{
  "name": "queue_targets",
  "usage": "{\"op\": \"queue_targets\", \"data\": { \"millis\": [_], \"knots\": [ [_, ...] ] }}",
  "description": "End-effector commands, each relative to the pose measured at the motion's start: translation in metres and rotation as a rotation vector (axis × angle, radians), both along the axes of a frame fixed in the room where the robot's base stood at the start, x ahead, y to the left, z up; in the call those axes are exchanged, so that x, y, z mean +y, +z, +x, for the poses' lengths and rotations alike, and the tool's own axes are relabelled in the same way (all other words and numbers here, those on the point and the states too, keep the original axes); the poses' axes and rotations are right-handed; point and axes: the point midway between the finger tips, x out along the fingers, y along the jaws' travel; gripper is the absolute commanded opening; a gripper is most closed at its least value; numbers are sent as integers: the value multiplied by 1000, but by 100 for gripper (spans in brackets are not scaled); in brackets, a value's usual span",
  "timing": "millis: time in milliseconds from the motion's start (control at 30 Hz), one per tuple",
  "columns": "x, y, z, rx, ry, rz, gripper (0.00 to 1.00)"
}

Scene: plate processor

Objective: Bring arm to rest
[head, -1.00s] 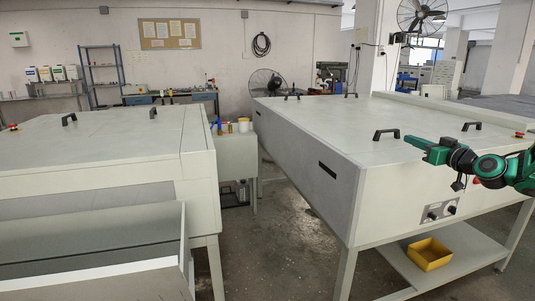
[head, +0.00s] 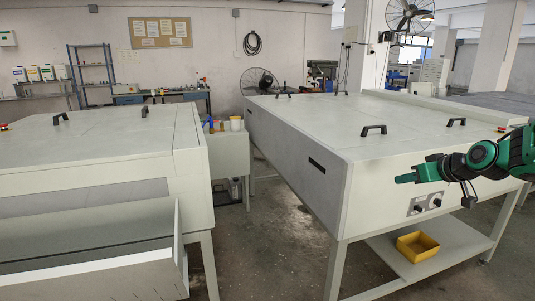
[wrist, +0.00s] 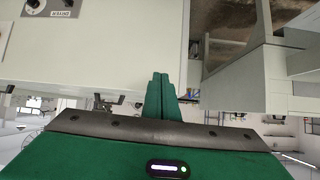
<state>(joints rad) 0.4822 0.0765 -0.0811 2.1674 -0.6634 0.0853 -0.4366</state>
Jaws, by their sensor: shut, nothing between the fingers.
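My gripper (head: 405,178) is green and reaches in from the right in the head view, pointing left. It is in front of the right-hand machine's front panel, below its top edge, and touches nothing that I can see. In the wrist view its fingers (wrist: 158,88) are together and empty. The right-hand plate processor (head: 310,125) is a large pale box with black handles on its top. My arm bends back to the right edge of the picture.
Two knobs (head: 427,204) sit on the front panel below my gripper. A yellow bin (head: 418,247) stands on the lower shelf. A second pale machine (head: 100,145) stands at the left. A floor aisle (head: 275,240) runs between the machines.

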Motion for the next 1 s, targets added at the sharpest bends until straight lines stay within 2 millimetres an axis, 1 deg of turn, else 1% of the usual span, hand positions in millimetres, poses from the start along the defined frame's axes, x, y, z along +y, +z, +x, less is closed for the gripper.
{"op": "queue_targets", "data": {
  "millis": [33, 67, 100, 167, 200, 267, 300, 367, 400, 467, 500, 600, 700, 800, 900, 1000],
  "knots": [
    [2, -6, -26, 73, -28, -12, 0],
    [1, -12, -41, 122, -50, -17, 0],
    [0, -20, -63, 188, -83, -20, 0],
    [-4, -31, -98, 284, -138, -23, 0],
    [-5, -38, -122, 347, -176, -21, 0],
    [-8, -47, -159, 439, -240, -15, 0],
    [-10, -53, -185, 500, -284, -8, 0],
    [-11, -60, -224, 587, -352, 4, 0],
    [-11, -65, -249, 643, -398, 16, 0],
    [-11, -71, -286, 720, -466, 35, 0],
    [-9, -74, -309, 767, -509, 49, 0],
    [-6, -80, -357, 869, -599, 82, 0],
    [-2, -84, -390, 938, -666, 108, 0],
    [1, -86, -408, 978, -704, 124, 0],
    [2, -87, -414, 990, -715, 129, 0],
    [2, -87, -414, 991, -716, 129, 0]
  ]
}}
